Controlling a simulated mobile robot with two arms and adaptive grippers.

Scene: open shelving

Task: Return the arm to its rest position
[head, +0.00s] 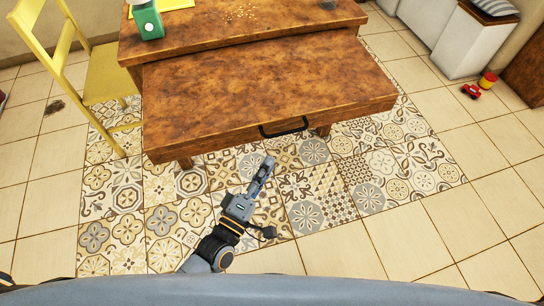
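My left gripper (266,168) reaches up from the bottom middle in the head view, in front of the wooden table. Its fingertips look close together and nothing shows between them, but the view is too small to tell whether they are shut. It is apart from the black drawer handle (284,127), below and left of it in the picture. My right gripper is not in view.
The brown drawer (250,90) sticks out from the wooden table (290,17). A green box (147,20) stands on the table. A yellow chair (105,75) is at the left, and a red toy (471,91) lies at the right. The tiled floor (400,235) is clear at lower right.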

